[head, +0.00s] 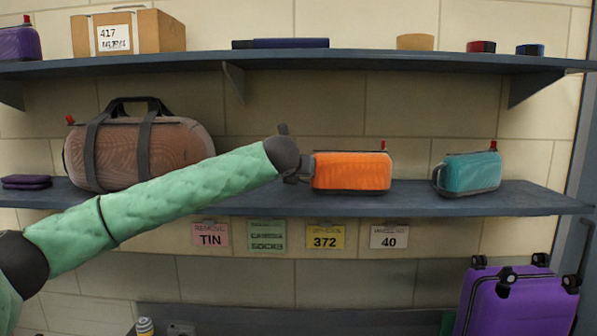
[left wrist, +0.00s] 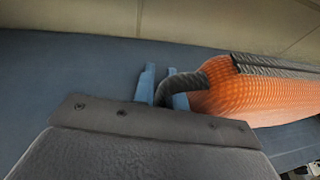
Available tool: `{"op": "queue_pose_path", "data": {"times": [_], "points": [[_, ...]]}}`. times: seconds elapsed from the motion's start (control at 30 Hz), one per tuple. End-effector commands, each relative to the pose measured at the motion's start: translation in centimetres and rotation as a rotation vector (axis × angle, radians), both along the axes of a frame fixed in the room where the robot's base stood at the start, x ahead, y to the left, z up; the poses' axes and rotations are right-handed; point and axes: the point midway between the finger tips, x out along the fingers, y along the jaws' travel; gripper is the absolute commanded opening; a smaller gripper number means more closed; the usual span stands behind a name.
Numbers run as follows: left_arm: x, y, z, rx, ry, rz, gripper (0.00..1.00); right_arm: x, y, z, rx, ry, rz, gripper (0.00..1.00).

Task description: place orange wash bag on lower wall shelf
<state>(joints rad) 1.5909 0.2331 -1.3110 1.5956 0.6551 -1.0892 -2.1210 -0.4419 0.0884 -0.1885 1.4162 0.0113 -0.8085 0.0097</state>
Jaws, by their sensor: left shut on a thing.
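The orange wash bag (head: 352,171) is at the lower wall shelf (head: 400,203), upright in the head view; I cannot tell whether its base touches the board. My left gripper (head: 303,167) is at the bag's left end. In the left wrist view the blue fingers of the left gripper (left wrist: 164,88) are shut on the dark side handle of the orange wash bag (left wrist: 255,92), with the shelf (left wrist: 60,75) below. My right gripper is not in view.
A teal wash bag (head: 470,172) stands to the right on the same shelf, with a gap between. A brown duffel bag (head: 170,152) and a folded purple item (head: 27,182) sit to the left. The upper shelf (head: 380,60) runs overhead. A purple suitcase (head: 515,305) stands lower right.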

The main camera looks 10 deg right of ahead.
Motion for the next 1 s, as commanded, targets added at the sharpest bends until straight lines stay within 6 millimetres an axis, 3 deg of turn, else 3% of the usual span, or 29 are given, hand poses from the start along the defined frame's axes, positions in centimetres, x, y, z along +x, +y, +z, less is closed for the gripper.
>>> {"op": "queue_pose_path", "data": {"times": [0.1,0.13,0.23,0.63,1.0], "points": [[0.0,0.0,-0.1,-0.001,0.0,0.0,0.0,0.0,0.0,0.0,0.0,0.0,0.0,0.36],[0.0,0.0,-0.2,0.0,0.0,0.0,0.17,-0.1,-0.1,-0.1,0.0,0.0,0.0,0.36],[0.0,0.0,-0.2,0.0,0.0,0.0,0.35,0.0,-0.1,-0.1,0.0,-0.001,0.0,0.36],[-0.6,0.4,0.2,0.0,-0.001,0.001,0.35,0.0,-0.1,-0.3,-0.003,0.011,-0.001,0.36],[-5.9,3.1,2.6,-0.001,-0.003,0.0,0.35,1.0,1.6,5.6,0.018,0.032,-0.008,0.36]]}}
